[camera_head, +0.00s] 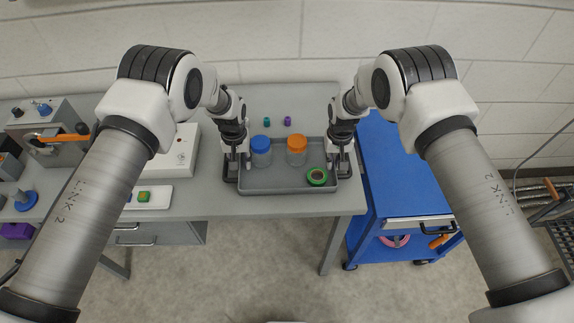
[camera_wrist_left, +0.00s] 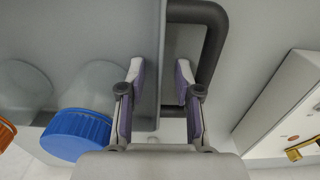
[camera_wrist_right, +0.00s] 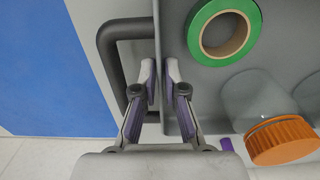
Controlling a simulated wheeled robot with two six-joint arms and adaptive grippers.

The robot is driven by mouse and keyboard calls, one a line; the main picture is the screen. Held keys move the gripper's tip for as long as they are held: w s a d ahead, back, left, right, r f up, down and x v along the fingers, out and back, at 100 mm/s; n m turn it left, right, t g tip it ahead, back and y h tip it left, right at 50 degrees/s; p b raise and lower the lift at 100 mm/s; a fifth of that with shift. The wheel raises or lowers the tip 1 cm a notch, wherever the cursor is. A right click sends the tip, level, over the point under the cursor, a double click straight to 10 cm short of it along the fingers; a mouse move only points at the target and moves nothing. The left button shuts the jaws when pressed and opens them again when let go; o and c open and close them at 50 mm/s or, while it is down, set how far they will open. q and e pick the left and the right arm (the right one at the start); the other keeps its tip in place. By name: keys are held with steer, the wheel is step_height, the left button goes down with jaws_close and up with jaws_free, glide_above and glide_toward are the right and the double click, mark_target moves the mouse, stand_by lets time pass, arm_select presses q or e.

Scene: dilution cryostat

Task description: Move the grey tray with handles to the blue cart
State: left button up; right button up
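The grey tray with handles (camera_head: 270,187) lies on the grey table near its right end. It holds a blue-lidded jar (camera_head: 261,151), an orange-lidded jar (camera_head: 297,150) and a green tape roll (camera_head: 317,176). My left gripper (camera_wrist_left: 160,75) is open at the tray's left side, one finger inside the wall and one in the dark handle (camera_wrist_left: 214,60) loop. My right gripper (camera_wrist_right: 160,70) appears closed on the tray's right wall, one finger in the handle (camera_wrist_right: 107,55) loop. The blue cart (camera_head: 388,160) stands right of the table.
The blue cart's visible top is clear. Teal (camera_head: 266,121) and purple (camera_head: 287,121) small items stand behind the tray. A white box (camera_head: 178,152) stands close to the tray's left. A cable and metal rack (camera_head: 560,205) are at far right.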

arm_select(q)
steer(key=shift+w+f, duration=0.1)
arm_select(e)
steer(key=shift+w+f, duration=0.1)
arm_select(q)
jaws_close()
arm_select(e)
jaws_close()
